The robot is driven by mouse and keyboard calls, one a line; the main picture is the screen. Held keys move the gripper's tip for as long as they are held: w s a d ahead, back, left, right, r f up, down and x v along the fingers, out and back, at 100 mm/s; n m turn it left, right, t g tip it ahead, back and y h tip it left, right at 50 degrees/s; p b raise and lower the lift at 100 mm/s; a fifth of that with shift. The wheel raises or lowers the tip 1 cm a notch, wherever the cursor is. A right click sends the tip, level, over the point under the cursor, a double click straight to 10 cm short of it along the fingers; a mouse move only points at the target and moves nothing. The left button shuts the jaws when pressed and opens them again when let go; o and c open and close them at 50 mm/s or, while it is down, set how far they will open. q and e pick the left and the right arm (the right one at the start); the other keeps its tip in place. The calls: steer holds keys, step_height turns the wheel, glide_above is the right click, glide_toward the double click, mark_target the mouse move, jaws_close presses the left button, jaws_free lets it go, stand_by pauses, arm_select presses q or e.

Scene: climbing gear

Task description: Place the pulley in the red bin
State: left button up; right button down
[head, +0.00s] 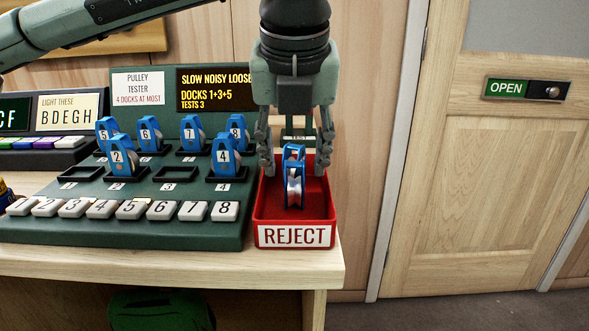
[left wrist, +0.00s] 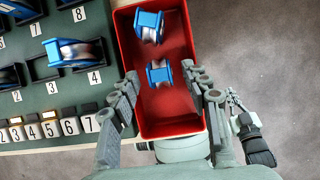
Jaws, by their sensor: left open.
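My left gripper (head: 292,168) points down over the red bin (head: 296,218), which is labelled REJECT. Its fingers are open, one on each side of a blue pulley (head: 293,182) with a pale wheel. In the left wrist view this pulley (left wrist: 160,73) is between the open fingertips (left wrist: 168,90), with gaps on both sides, over the bin's floor. A second blue pulley (left wrist: 149,26) is at the bin's far end in that view; I cannot make it out separately in the head view. Part of what looks like my right gripper (left wrist: 236,108) shows beside the bin, its jaws unclear.
The green pulley tester (head: 120,185) stands left of the bin. Numbered blue pulleys sit in docks, including pulley 2 (head: 120,158) and pulley 4 (head: 224,156). Docks 1 (head: 82,174) and 3 (head: 178,174) are empty. The table edge is close to the bin's right side.

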arm_select(q)
steer(key=v, duration=0.9)
